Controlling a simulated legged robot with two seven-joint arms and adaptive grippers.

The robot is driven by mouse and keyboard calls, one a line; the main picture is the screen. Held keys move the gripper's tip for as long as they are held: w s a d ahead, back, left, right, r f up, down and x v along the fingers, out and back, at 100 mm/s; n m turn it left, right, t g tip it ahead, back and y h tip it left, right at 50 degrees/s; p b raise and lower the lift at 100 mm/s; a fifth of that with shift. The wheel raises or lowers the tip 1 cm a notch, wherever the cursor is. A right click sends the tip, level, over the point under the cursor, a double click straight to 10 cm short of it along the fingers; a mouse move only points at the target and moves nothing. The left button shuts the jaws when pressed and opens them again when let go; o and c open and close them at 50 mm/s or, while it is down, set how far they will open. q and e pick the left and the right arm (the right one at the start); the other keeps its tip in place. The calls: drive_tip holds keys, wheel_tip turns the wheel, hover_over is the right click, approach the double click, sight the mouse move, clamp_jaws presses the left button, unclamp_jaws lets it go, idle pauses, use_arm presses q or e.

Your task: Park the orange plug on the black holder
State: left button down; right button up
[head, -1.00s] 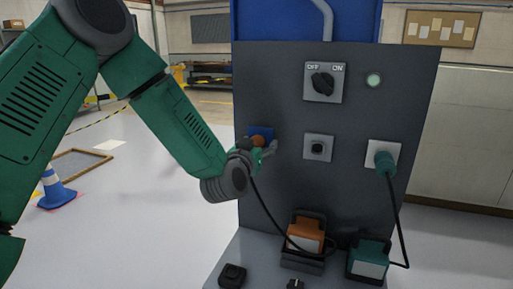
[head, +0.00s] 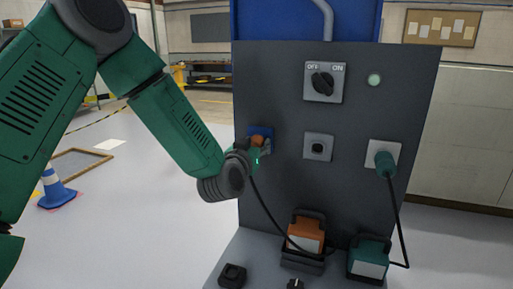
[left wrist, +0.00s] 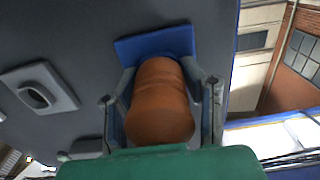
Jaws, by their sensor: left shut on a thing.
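The orange plug (head: 257,140) is at the blue socket plate (head: 268,131) on the left of the dark panel. My left gripper (head: 262,148) is shut on the plug. In the left wrist view the plug (left wrist: 160,100) lies between the two fingers, its far end against the blue plate (left wrist: 155,42); how deep it sits is hidden. A black cable runs from near the gripper down toward the orange box. A black block (head: 232,275), which looks like the black holder, is on the base at lower left. My right gripper is not in view.
A green plug (head: 385,161) sits in a white socket at the right. An empty grey socket (head: 318,147) is between them, below the OFF/ON switch (head: 323,82). An orange box (head: 305,236), a green box (head: 368,258) and a small black part (head: 295,284) stand on the base.

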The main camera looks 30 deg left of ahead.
use_arm(q)
drive_tip(key=shift+s+a+f, duration=0.1)
drive_tip(key=shift+s, duration=0.05)
drive_tip(key=shift+s+f, duration=0.1)
drive_tip(key=shift+a+v, duration=0.2)
drive_tip(key=shift+v, duration=0.75)
drive_tip(key=shift+s, duration=0.15)
drive_tip(key=shift+s+d+r, duration=0.2)
drive_tip(key=shift+s+d, duration=0.15)
drive_tip(key=shift+s, duration=0.25)
drive_tip(key=shift+v, duration=1.05)
